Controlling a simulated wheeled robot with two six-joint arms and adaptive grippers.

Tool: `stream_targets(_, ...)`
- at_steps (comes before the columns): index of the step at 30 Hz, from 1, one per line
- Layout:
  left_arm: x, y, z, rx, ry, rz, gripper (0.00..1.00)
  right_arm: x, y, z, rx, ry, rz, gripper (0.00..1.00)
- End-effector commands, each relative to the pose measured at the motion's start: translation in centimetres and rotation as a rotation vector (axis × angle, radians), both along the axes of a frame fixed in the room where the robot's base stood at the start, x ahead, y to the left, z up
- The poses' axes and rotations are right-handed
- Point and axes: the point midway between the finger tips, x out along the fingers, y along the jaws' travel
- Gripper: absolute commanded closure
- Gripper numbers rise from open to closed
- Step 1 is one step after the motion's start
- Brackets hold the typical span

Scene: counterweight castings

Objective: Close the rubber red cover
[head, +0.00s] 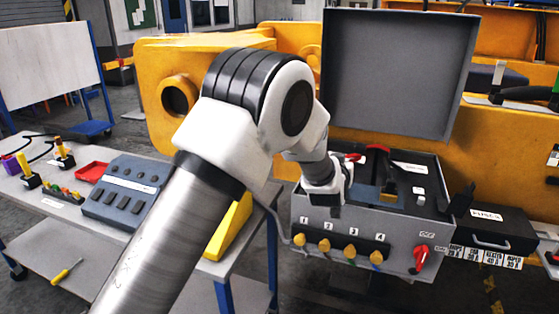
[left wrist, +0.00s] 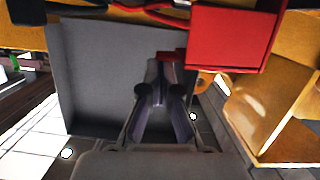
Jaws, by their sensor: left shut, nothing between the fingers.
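A grey control case (head: 340,250) stands with its large grey lid (head: 398,75) raised. Inside it, a small red piece (head: 377,149) sits at the top of a dark upright part; I cannot tell for certain whether this is the rubber red cover. My left arm reaches in from the left, its wrist over the case's left side; its fingertips are hard to make out there. In the left wrist view my left gripper (left wrist: 160,88) is shut and empty. A small red patch (left wrist: 168,55) shows just beyond its tips; contact is unclear. My right gripper is not in view.
The case front has yellow knobs and a red switch handle (head: 421,258). A black case (head: 490,235) is to the right. At left a table holds a grey-blue keypad box (head: 125,190) and a red tray (head: 91,172). Yellow machinery (head: 150,60) stands behind.

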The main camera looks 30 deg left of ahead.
Motion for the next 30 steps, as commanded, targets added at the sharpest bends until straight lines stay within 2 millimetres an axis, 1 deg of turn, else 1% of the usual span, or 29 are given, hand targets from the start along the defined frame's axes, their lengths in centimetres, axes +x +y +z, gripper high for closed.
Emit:
stream_targets(1,0.0,-0.2,-0.3,0.000,0.000,-0.001,1.00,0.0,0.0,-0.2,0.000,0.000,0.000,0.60)
stream_targets(7,0.2,-0.7,-0.8,-0.002,0.000,-0.001,1.00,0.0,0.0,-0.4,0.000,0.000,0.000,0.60)
stream_targets(24,0.2,-0.8,-0.9,-0.005,0.002,0.000,1.00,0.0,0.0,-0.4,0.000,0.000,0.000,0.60)
stream_targets(26,0.2,-0.8,-0.6,-0.005,0.001,-0.001,1.00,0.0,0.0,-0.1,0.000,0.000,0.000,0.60)
stream_targets(29,0.4,-0.6,1.0,-0.004,-0.002,-0.002,1.00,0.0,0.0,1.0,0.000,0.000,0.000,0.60)
stream_targets(30,0.5,-0.5,2.0,-0.004,-0.002,-0.002,1.00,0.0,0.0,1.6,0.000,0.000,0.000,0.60)
